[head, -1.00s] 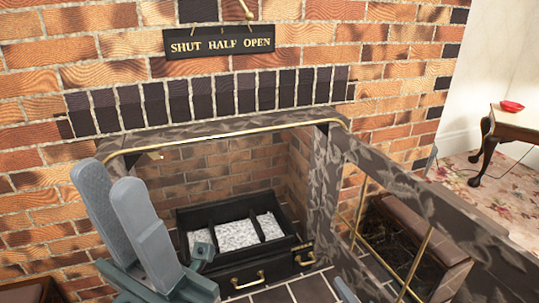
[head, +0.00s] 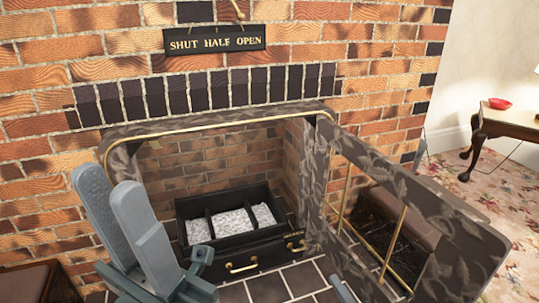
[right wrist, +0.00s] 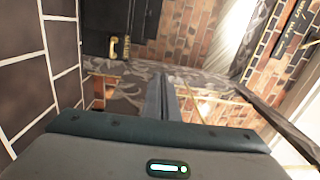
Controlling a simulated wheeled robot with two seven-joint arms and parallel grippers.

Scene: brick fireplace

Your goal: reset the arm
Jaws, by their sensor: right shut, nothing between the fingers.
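My left gripper (head: 108,183) stands upright at the lower left of the head view, in front of the fireplace opening. Its two grey fingers are apart with nothing between them. In the right wrist view my right gripper (right wrist: 163,78) has its two fingers pressed together and holds nothing. It is close to the tiled floor and the marbled door panel. In the head view only a small grey piece of my right arm (head: 343,290) shows at the bottom edge.
The marbled fireplace door (head: 400,190) stands swung out on the right. A black drawer box (head: 182,222) with pale gravel sits in the hearth. A sign (head: 214,38) hangs above.

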